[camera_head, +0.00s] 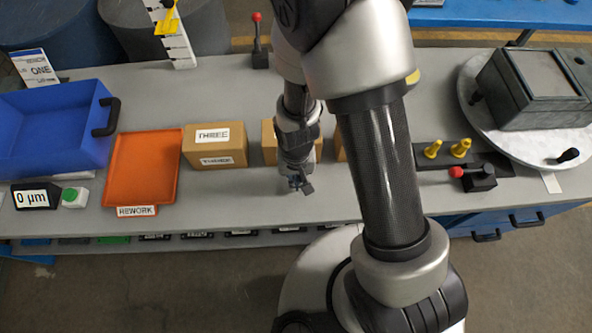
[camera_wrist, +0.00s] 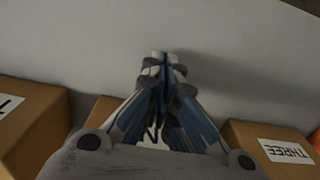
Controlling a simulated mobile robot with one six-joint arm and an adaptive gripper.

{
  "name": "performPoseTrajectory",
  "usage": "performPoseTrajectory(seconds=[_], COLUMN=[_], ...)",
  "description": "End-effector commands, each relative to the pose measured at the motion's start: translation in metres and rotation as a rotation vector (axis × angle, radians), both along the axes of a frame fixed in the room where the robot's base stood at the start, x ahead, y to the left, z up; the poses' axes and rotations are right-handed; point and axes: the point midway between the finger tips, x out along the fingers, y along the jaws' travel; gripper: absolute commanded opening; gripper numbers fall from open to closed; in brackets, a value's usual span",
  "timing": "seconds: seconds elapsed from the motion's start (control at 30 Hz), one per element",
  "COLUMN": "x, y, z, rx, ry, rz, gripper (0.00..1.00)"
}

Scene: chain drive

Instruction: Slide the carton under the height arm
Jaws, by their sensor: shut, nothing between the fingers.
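Three brown cartons stand in a row on the grey bench. The carton labelled THREE (camera_head: 215,147) is on the left; it also shows at the right of the wrist view (camera_wrist: 272,150). The middle carton (camera_head: 268,142) is partly hidden behind my wrist, and the right carton (camera_head: 340,142) is mostly hidden behind my arm. The height arm is a yellow pointer (camera_head: 168,22) on a white upright scale (camera_head: 180,48) at the back left. My gripper (camera_head: 300,186) is shut and empty, low over the bench, just on the near side of the middle carton. Its closed fingertips show in the wrist view (camera_wrist: 165,58).
An orange REWORK tray (camera_head: 143,170) and a blue bin (camera_head: 50,128) lie left of the cartons. A red-knobbed lever (camera_head: 260,48) stands at the back. Yellow pegs (camera_head: 460,148) and a round turntable (camera_head: 540,143) are at right.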

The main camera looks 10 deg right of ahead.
Motion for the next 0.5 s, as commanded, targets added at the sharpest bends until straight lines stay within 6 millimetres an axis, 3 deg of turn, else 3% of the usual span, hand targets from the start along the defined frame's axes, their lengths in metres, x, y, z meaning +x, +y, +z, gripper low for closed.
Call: performPoseTrajectory(seconds=[0.03, 0.23, 0.5], x=[-0.001, 0.031, 0.04], y=[0.0, -0.001, -0.001], z=[-0.014, -0.009, -0.008], rx=[-0.001, 0.001, 0.0], ry=[0.003, -0.004, -0.001], rz=[0.0, -0.001, 0.0], gripper=[0.0, 0.0, 0.0])
